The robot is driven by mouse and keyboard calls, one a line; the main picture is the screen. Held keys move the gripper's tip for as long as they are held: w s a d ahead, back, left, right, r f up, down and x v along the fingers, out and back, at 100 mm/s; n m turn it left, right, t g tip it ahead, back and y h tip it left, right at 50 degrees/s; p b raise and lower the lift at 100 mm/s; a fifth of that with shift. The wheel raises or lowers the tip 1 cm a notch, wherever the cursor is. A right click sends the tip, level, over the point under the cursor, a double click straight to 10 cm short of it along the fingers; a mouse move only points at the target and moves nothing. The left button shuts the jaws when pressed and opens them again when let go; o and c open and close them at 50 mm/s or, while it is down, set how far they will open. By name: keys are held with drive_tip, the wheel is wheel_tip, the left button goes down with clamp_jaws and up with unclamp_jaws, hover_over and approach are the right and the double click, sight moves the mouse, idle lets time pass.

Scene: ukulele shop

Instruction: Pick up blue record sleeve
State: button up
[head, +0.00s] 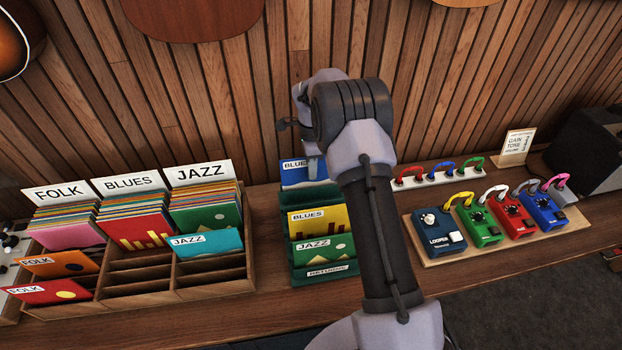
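A blue record sleeve (300,178) with a white BLUES label stands upright at the back of the green returns holder (325,281). My gripper (312,160) points down at the sleeve's top edge, and a grey finger overlaps the sleeve just right of its label. My wrist and arm hide the rest of the gripper, so I cannot tell whether it is open or shut on the sleeve. In front of the blue sleeve, the holder has a yellow BLUES sleeve (320,223) and a green JAZZ sleeve (325,252).
A wooden record rack (220,285) with FOLK, BLUES and JAZZ sections stands at left; several front slots in the middle are empty. A pedal board (470,255) with several coloured pedals lies at right. A slatted wall (230,110) rises behind the counter.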

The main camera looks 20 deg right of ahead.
drive_tip(key=shift+s+r, duration=0.1)
drive_tip(key=shift+r, duration=0.05)
drive_tip(key=shift+c, duration=1.1)
clamp_jaws()
